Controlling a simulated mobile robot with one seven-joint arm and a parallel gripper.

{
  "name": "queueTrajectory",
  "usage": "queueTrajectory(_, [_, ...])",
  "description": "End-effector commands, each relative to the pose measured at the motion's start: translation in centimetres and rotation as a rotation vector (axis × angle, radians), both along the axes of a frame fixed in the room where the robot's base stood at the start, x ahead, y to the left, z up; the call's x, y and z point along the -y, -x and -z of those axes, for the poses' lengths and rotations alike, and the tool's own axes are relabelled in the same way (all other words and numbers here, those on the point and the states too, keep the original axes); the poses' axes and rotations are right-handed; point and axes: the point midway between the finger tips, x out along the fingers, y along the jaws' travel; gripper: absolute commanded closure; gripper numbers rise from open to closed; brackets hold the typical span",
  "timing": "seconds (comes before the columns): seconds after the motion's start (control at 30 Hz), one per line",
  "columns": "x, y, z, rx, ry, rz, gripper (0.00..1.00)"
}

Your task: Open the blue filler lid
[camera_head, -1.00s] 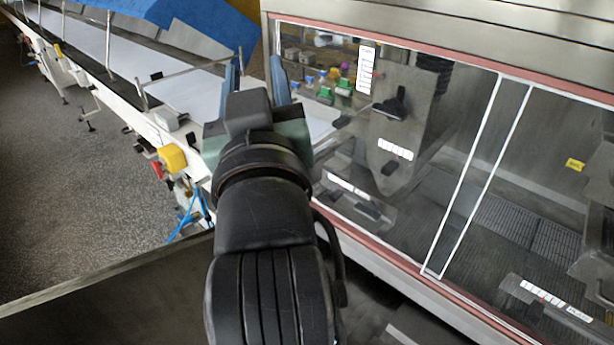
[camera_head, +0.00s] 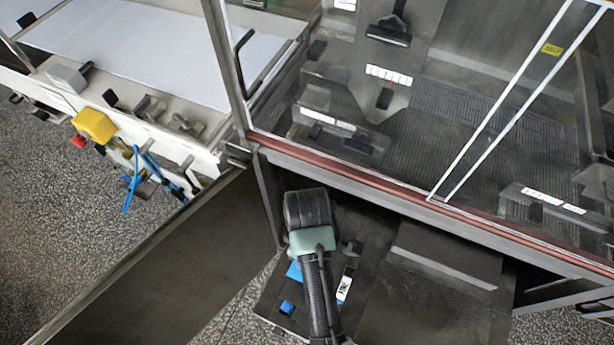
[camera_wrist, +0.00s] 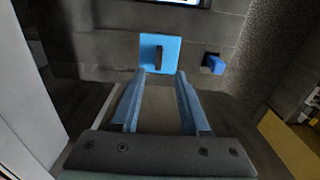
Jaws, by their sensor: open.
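The blue filler lid (camera_wrist: 151,54) is a flat blue square with a dark upright handle (camera_wrist: 158,58) in its middle. It lies closed on a dark surface in the wrist view. My gripper (camera_wrist: 160,85) is open and empty, with its two blue fingers pointing at the lid's near edge. The handle lies beyond the fingertips, roughly in line with the gap between them. In the head view, part of the blue lid (camera_head: 294,271) shows left of my arm, which hides the rest. My fingers cannot be made out there.
A small blue block (camera_wrist: 214,64) sits right of the lid, and also shows in the head view (camera_head: 287,307). A labelled dark panel (camera_head: 345,285) lies beside my arm. A glazed machine housing (camera_head: 350,178) overhangs the dark cabinet. An open dark door panel (camera_head: 150,265) stands at left.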

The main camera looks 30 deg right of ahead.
Motion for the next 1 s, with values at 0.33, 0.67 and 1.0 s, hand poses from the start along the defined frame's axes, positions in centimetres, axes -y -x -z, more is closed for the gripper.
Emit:
queueTrajectory(0.33, [0.0,0.0,6.3,0.0,0.0,0.001,0.55])
queueTrajectory(0.67, [0.0,-0.1,7.7,0.003,0.001,0.001,0.55])
queueTrajectory(1.0, [0.0,-0.1,7.6,0.003,0.001,0.001,0.91])
